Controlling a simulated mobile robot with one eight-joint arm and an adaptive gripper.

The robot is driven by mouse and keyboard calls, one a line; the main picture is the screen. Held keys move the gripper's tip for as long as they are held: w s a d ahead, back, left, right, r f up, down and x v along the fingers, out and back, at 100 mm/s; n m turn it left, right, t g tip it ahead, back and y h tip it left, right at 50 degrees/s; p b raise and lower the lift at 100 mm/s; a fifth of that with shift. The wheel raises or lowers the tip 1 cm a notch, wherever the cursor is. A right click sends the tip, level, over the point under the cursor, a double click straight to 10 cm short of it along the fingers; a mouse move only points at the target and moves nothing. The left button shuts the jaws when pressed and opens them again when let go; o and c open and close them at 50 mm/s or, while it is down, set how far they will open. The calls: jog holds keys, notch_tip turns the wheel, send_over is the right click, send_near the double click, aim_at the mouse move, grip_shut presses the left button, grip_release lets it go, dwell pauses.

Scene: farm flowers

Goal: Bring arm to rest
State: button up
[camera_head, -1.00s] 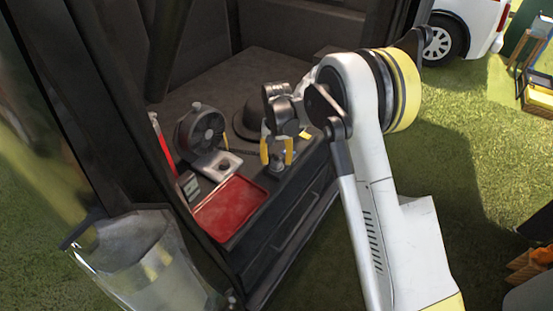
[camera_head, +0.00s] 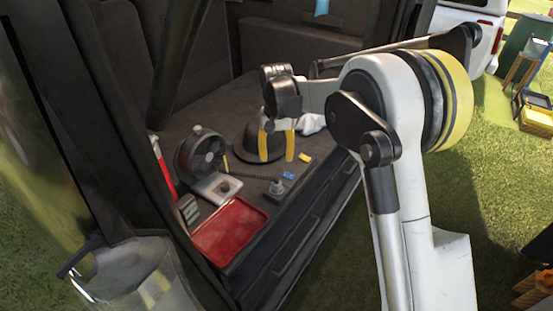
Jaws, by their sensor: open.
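My gripper (camera_head: 276,146) is open, with its two yellow fingers pointing down and apart. Nothing shows between the fingers except the black rounded hat-like object (camera_head: 244,145) behind them. The gripper hangs over the dark cargo floor of the open vehicle, and I see no contact with anything. My white arm with its yellow band is bent at the right, outside the vehicle's edge.
On the cargo floor are a red tray (camera_head: 230,231), a black fan (camera_head: 201,152), a small knob-like item (camera_head: 277,187), a blue item (camera_head: 288,175) and a yellow item (camera_head: 305,158). A clear container (camera_head: 130,270) is lower left. Grass (camera_head: 470,190) lies right.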

dwell(0.3)
jog(key=s+d+r+t, duration=0.3)
jog(key=s+d+r, duration=0.6)
jog(key=s+r, duration=0.4)
jog(key=s+d+f+t, duration=0.1)
jog(key=s+d+t, duration=0.1)
jog(key=s, duration=0.6)
jog(key=s+d+f+t, duration=0.1)
jog(key=s+d, duration=0.3)
jog(key=s, duration=0.5)
jog(key=shift+s+n+t, duration=0.3)
jog(key=shift+n+t, duration=0.1)
jog(key=shift+t, duration=0.3)
jog(key=shift+d, duration=0.1)
